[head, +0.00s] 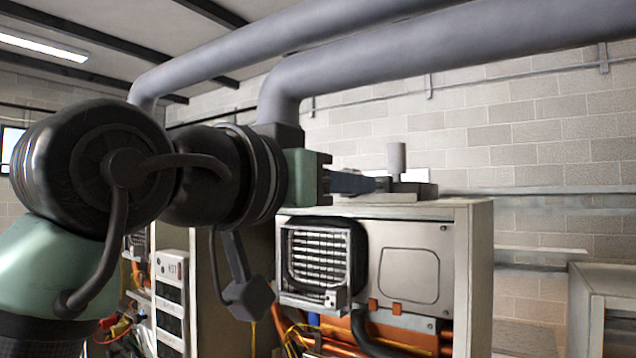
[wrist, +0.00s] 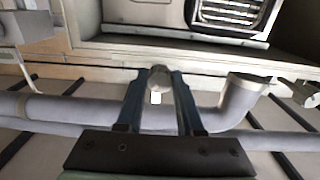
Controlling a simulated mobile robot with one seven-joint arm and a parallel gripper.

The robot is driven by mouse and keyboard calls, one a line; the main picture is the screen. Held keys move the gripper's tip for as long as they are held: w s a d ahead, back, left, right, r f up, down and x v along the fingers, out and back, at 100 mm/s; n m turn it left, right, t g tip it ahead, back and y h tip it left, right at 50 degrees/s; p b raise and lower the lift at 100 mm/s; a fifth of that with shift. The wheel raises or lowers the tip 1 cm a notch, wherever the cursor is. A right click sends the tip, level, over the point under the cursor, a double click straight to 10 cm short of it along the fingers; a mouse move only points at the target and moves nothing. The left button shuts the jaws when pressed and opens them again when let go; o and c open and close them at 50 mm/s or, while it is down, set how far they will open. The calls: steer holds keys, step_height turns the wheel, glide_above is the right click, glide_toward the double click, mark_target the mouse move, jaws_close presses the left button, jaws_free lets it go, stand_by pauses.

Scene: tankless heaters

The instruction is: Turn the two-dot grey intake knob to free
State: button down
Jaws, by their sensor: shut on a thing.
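My gripper (head: 386,184) reaches from the left over the top of a heater cabinet. Its blue-grey fingers are at a small dark fitting with an upright grey cylinder (head: 397,157). In the wrist view my gripper (wrist: 157,82) has its two fingertips on either side of a rounded grey knob (wrist: 160,77), shut on it. A small white patch shows on or just below the knob. No dots can be made out, so I cannot tell which knob it is or its setting.
The heater cabinet (head: 480,270) has a grille (head: 318,262) and orange pipes low in front. Thick grey pipes (head: 400,50) run overhead. A white panel marked HOT (head: 171,268) stands left. Another cabinet (head: 605,285) stands at the right, with a gap between.

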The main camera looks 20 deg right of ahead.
steer(key=shift+n, duration=0.3)
steer(key=shift+r+n, duration=0.1)
steer(key=shift+n, duration=3.5)
steer(key=c, duration=0.5)
jaws_free()
steer(key=shift+c, duration=0.2)
steer(key=shift+s, duration=0.1)
